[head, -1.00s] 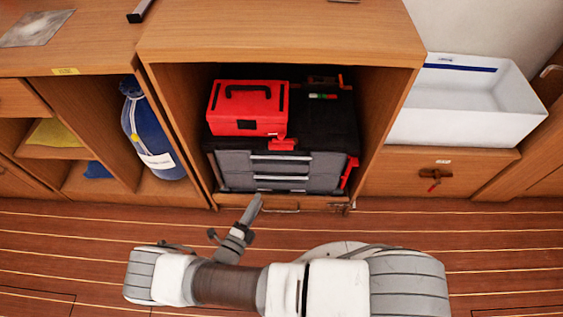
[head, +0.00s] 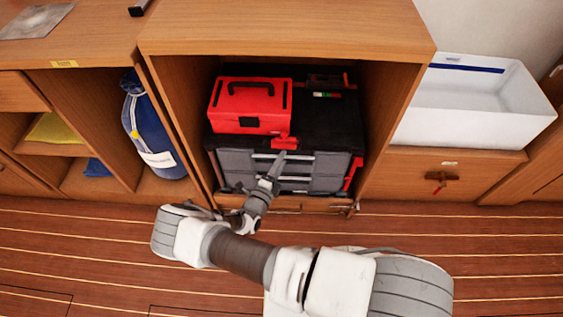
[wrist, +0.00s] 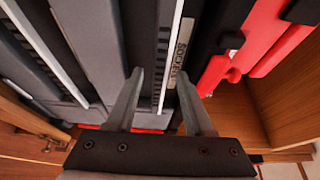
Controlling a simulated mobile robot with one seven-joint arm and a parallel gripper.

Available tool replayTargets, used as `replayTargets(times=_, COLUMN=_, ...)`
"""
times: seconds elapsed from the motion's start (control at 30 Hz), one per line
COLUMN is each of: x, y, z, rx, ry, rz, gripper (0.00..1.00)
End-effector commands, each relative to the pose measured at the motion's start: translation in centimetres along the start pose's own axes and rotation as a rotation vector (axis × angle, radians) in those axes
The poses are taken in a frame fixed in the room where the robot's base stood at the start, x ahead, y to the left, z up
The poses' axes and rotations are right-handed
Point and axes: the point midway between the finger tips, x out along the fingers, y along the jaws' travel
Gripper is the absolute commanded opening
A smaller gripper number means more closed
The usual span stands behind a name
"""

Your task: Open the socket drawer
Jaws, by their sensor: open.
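A grey and black drawer unit (head: 235,160) stands inside the wooden cabinet, its stacked drawers shut. The top drawer has a pale strip handle (head: 303,157). In the wrist view, turned sideways, a label reading roughly "SOCKE" (wrist: 180,50) sits beside that pale handle (wrist: 165,82). My gripper (wrist: 160,72) is open and empty, one fingertip on each side of the handle in the picture. I cannot tell whether the fingers touch it or how deep they reach. In the head view my gripper (head: 276,162) is in front of the top drawer, hiding part of its front.
Cabinet side walls stand close on both sides. A blue bag (head: 150,130) is at left, a white basin (head: 470,105) at right. The wooden floor (head: 80,240) is clear.

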Motion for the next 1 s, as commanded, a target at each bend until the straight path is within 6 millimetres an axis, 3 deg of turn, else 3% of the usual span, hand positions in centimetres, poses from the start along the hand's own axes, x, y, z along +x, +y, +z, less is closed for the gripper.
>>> replayTargets(times=0.37, x=0.57, y=-0.02, z=-0.03, rx=0.0, ry=0.001, rz=0.0, gripper=0.51)
replayTargets(times=0.6, x=0.55, y=-0.02, z=-0.03, rx=0.0, ry=0.0, rz=0.0, gripper=0.07)
replayTargets(times=0.67, x=0.55, y=-0.02, z=-0.03, rx=0.0, ry=0.0, rz=0.0, gripper=0.0)
replayTargets(times=1.0, x=0.54, y=-0.04, z=-0.02, rx=0.0, ry=0.0, rz=-0.001, gripper=0.0)
